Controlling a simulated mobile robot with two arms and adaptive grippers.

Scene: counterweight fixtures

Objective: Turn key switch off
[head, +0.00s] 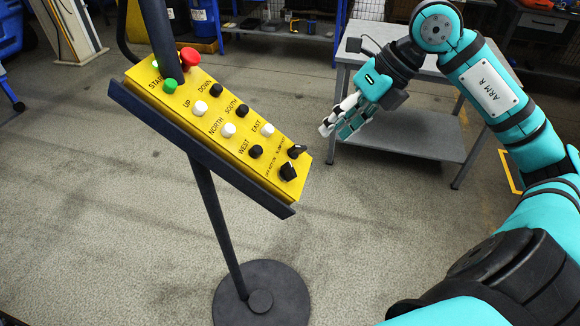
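A yellow control panel (222,118) is tilted on a dark stand. At its lower right end are two black rotary switches, a nearer one (288,171) and a farther one (297,151). I cannot tell which is the key switch or read their positions; their labels are too small. My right gripper (338,131), with white and teal fingers, hangs to the right of and beyond the switches, apart from the panel. Its fingers lie close together in this view, and I see nothing held in them. My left gripper is not in view.
The panel also carries a red mushroom button (190,57), a green button (170,86) and several white and black push buttons. Its round base (262,296) stands on the floor. A grey table (405,135) stands behind my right gripper. The floor left of the stand is clear.

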